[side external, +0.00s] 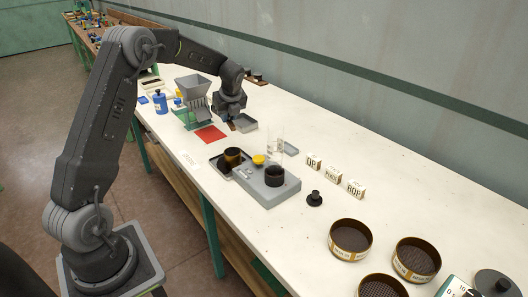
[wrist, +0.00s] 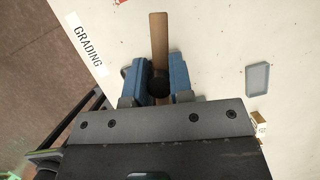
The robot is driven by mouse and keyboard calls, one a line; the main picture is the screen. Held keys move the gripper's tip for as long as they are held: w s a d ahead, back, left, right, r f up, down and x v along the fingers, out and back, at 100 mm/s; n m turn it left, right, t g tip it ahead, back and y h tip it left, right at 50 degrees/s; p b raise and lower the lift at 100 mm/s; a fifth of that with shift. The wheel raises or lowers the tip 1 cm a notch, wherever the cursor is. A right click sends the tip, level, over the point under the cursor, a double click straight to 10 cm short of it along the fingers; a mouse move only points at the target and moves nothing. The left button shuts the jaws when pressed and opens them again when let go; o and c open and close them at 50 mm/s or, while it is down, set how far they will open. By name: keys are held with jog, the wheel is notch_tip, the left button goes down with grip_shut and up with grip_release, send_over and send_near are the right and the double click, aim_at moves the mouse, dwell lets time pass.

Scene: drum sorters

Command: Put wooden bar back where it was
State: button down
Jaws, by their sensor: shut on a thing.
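The wooden bar (wrist: 159,38) is a narrow brown strip in the wrist view. It sticks out past the blue fingers of my gripper (wrist: 159,84), which are closed around its near part. A dark round piece (wrist: 159,87) shows between the jaws. In the side view my gripper (side external: 232,121) points down low over the table beside the red mat (side external: 210,134), and only a small brown bit of the bar (side external: 231,127) shows under it. I cannot tell whether the bar touches the table.
A grey hopper (side external: 193,88) and a blue bottle (side external: 160,103) stand left of my gripper. A grey device with dark cups (side external: 268,190), lettered blocks (side external: 331,173) and round sieves (side external: 350,238) stand nearer. A GRADING label (wrist: 89,44) lies flat.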

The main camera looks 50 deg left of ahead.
jog(key=shift+w+m, duration=0.2)
jog(key=shift+m, duration=0.4)
send_over(263, 149)
jog(key=d, duration=0.1)
jog(key=f, duration=0.7)
jog(key=shift+s, duration=0.2)
jog(key=shift+f, duration=1.95)
jog(key=shift+f, duration=0.1)
jog(key=c, duration=1)
grip_release()
